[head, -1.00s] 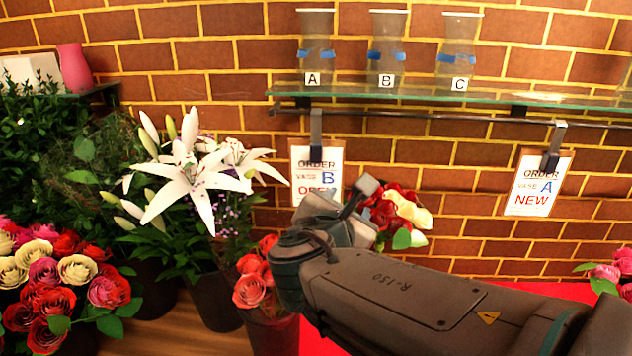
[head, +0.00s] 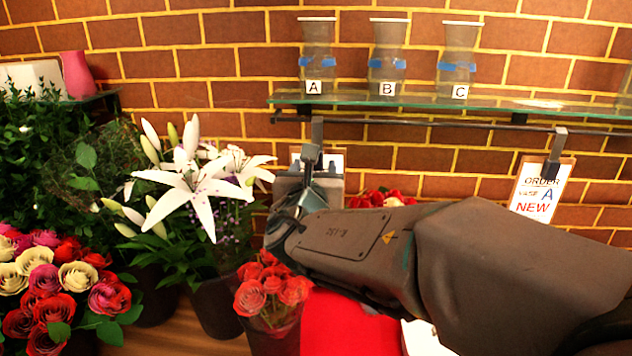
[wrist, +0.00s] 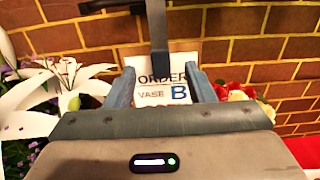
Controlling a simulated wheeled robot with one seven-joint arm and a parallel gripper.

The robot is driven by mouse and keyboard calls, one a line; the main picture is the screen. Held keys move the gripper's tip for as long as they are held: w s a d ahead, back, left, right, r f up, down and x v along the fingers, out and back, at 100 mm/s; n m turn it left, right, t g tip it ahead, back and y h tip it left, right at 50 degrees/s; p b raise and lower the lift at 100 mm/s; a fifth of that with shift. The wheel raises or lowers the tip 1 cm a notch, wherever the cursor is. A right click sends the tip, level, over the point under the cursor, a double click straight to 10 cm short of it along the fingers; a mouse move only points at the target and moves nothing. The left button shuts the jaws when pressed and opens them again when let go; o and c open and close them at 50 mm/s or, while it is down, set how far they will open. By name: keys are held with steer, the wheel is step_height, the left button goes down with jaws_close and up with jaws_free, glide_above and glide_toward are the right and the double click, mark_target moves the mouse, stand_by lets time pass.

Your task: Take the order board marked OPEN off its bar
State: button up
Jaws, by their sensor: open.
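The order board for vase B (wrist: 176,92) hangs by a dark hook (wrist: 158,35) from the bar (head: 420,124) under the shelf. In the wrist view its words ORDER and VASE B show, and its bottom line is mostly hidden by my gripper's body. In the earlier head frame that line reads OPEN. My gripper (wrist: 160,78) is open, with one finger at each side of the board and the hook between them. I cannot tell whether the fingers touch it. In the head view my gripper (head: 318,180) covers most of the board.
A second board, vase A marked NEW (head: 540,190), hangs farther right. Cups A (head: 316,60), B (head: 386,60) and C (head: 457,60) stand on the glass shelf (head: 400,98) above. White lilies (head: 200,190) and red roses (head: 270,288) stand close at the left.

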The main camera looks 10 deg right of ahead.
mark_target(338, 155)
steer(key=x, duration=0.1)
steer(key=p+x, duration=0.1)
steer(key=x, duration=0.3)
steer(key=shift+w+f+p, duration=0.15)
steer(key=shift+f+p, duration=0.15)
steer(key=shift+c, duration=0.3)
jaws_close()
